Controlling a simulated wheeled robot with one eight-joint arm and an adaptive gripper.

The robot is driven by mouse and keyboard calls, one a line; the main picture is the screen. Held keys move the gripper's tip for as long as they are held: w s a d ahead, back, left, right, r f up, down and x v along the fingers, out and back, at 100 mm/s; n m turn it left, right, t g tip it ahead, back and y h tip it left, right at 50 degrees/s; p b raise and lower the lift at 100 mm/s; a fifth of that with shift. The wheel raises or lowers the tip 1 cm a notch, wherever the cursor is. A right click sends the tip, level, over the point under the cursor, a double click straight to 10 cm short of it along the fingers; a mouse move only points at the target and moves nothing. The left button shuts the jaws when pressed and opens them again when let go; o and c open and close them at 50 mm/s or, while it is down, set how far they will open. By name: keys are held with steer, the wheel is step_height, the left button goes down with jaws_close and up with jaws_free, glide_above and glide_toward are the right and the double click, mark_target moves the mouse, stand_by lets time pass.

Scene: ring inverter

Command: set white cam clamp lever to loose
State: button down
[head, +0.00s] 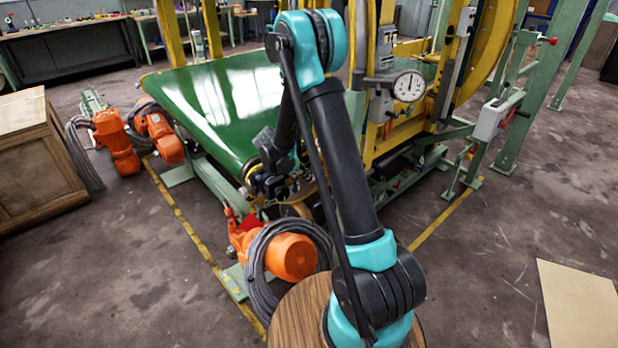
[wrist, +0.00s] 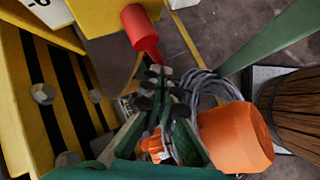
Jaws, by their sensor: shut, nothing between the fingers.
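I cannot clearly pick out a white cam clamp lever in either view. My gripper (head: 275,183) is at the end of my bent arm, low by the near end of the green sloping chute (head: 225,105). In the wrist view my gripper (wrist: 157,85) shows dark fingertips close together, shut and empty. A red cylindrical handle (wrist: 140,30) is just above the fingertips, against a yellow part. I cannot tell whether they touch. My arm hides part of the machine in the head view.
Orange motors (head: 292,257) with grey cable coils stand on the floor near my base. A yellow frame (head: 385,130) carries a dial gauge (head: 408,86). A white box (head: 490,120) with a red knob is at right. The floor at right is mostly clear.

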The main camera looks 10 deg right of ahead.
stand_by(0.3)
steer(key=shift+r, duration=0.8)
